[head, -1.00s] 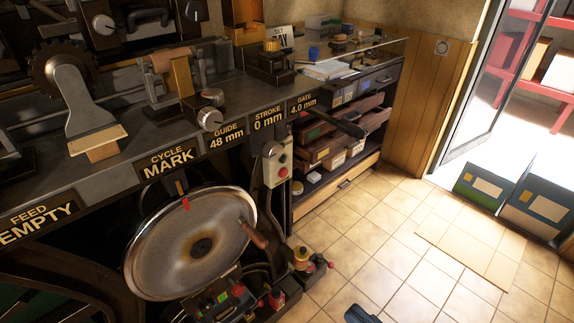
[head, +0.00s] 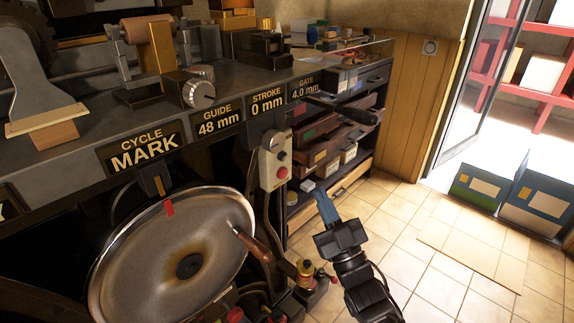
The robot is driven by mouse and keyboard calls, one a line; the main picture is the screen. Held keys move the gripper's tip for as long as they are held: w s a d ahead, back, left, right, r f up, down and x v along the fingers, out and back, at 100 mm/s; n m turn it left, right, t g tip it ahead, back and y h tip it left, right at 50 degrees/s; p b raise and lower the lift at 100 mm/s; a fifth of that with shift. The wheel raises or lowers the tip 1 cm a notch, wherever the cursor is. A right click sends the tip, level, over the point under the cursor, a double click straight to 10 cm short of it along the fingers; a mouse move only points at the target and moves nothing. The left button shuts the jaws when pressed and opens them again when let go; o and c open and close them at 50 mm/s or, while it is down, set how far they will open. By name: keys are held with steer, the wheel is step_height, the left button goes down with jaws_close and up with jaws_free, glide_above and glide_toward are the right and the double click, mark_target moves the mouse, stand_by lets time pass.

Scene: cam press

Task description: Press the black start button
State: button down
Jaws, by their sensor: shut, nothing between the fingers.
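A pale control box (head: 267,176) hangs below the front edge of the press bench, under the STROKE and GATE signs. The labels on the box are too small to read. My gripper (head: 320,193) is to the right of the box and a little lower in the picture, over the tiled floor. Its blue-grey fingers point up and are shut, with nothing held. It appears apart from the box; the exact distance cannot be told.
A large round metal wheel (head: 130,250) with a wooden handle (head: 253,243) is left of the box. Red-topped fittings (head: 306,270) stand low by the wheel. Tiled floor (head: 400,215) is open at right.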

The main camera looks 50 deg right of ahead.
mark_target(283, 156)
steer(key=shift+n+t, duration=0.4)
steer(key=shift+t, duration=0.1)
steer(key=w+d, duration=0.1)
steer(key=d, duration=0.2)
steer(key=w+d+b, duration=0.1)
steer(key=shift+w+d+r, duration=0.15)
steer(key=shift+w+r, duration=0.15)
steer(key=shift+w, duration=0.05)
steer(key=shift+w, duration=0.1)
steer(key=w+b, duration=0.3)
steer(key=w, duration=0.5)
steer(key=shift+w+b, duration=0.3)
steer(key=shift+b, duration=0.05)
steer(key=shift+w, duration=0.1)
stand_by(1.1)
steer(key=shift+w+b, duration=0.3)
steer(key=shift+b, duration=0.1)
